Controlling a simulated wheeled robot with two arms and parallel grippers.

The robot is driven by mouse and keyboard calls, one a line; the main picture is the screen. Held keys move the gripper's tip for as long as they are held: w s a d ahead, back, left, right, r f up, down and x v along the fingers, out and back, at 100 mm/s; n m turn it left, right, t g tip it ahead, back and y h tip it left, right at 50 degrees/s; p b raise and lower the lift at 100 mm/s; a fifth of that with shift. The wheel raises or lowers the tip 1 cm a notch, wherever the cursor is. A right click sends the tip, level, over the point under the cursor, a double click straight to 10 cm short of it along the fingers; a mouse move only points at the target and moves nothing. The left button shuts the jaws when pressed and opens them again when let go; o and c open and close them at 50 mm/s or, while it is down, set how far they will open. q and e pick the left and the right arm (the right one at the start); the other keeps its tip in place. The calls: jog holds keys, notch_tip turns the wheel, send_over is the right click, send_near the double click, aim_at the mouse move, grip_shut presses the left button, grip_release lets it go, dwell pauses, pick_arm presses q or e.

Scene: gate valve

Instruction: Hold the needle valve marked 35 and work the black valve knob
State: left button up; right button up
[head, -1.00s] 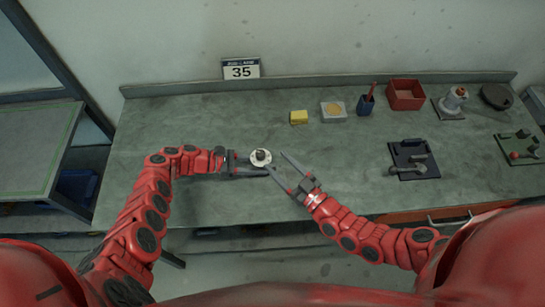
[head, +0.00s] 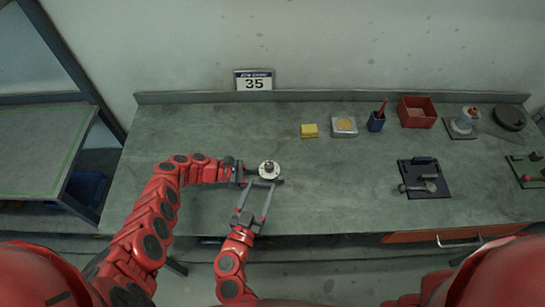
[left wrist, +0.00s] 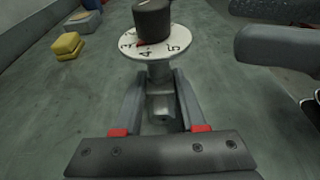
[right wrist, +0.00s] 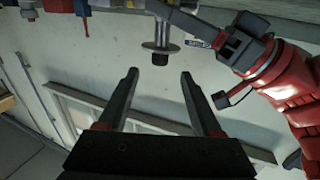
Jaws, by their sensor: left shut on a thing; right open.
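The needle valve has a white numbered dial (head: 263,175) and a black knob (head: 269,164) on top. In the left wrist view the knob (left wrist: 152,20) stands upright above the dial (left wrist: 182,44), with the grey valve body (left wrist: 160,100) between my left fingers. My left gripper (head: 250,173) is shut on the valve body from the left. My right gripper (head: 261,184) is open and empty on the near side of the valve. In the right wrist view the knob (right wrist: 160,59) lies just beyond and between the open fingertips (right wrist: 160,74), apart from them.
A sign reading 35 (head: 254,84) stands at the bench's back edge. A yellow block (head: 309,130), a grey box (head: 344,127), a blue cup (head: 376,122) and a red bin (head: 417,112) line the back. A black fixture (head: 424,180) sits at right. The bench between is clear.

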aim_at(271, 162)
jog(key=x, duration=1.2)
jog(key=shift+s, duration=0.1)
grip_shut()
